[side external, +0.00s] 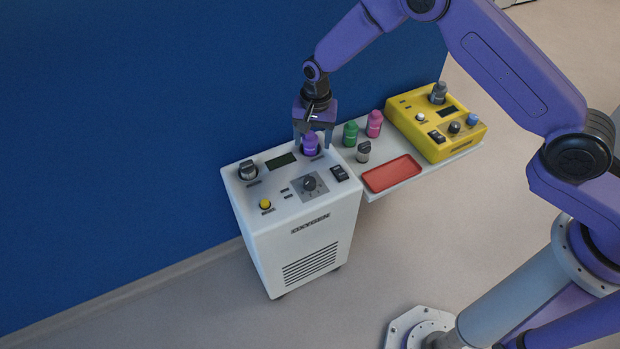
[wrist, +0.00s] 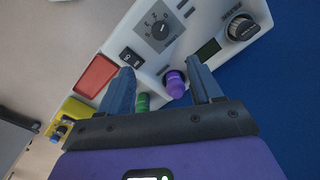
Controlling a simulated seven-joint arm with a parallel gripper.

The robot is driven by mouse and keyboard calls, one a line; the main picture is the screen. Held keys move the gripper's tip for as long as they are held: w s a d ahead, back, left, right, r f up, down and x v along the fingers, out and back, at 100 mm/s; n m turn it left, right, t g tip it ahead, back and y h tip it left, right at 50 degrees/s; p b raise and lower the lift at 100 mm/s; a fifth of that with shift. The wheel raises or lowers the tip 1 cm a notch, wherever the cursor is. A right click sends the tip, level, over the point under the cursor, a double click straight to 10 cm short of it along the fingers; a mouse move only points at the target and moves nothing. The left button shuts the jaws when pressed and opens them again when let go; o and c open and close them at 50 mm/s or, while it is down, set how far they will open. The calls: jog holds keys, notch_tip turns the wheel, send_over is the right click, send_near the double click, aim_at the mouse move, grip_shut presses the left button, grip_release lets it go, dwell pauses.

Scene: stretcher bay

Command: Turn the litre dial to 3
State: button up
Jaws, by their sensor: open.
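The white oxygen unit (side external: 252,208) stands against the blue wall. On its sloping top is a dark round dial (side external: 308,184) on a grey square plate, which looks like the litre dial. A purple bottle (side external: 310,147) stands upright there, between or just beyond the open fingers. I cannot tell whether they touch it.
A shelf on the right holds green (side external: 350,134) and pink (side external: 375,124) bottles, a red tray (side external: 392,174) and a yellow device (side external: 420,128).

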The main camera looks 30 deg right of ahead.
aim_at(310, 181)
jog(key=f, duration=1.7)
jog(key=shift+w+a, duration=0.2)
jog(key=shift+a, duration=0.1)
jog(key=c, duration=1.1)
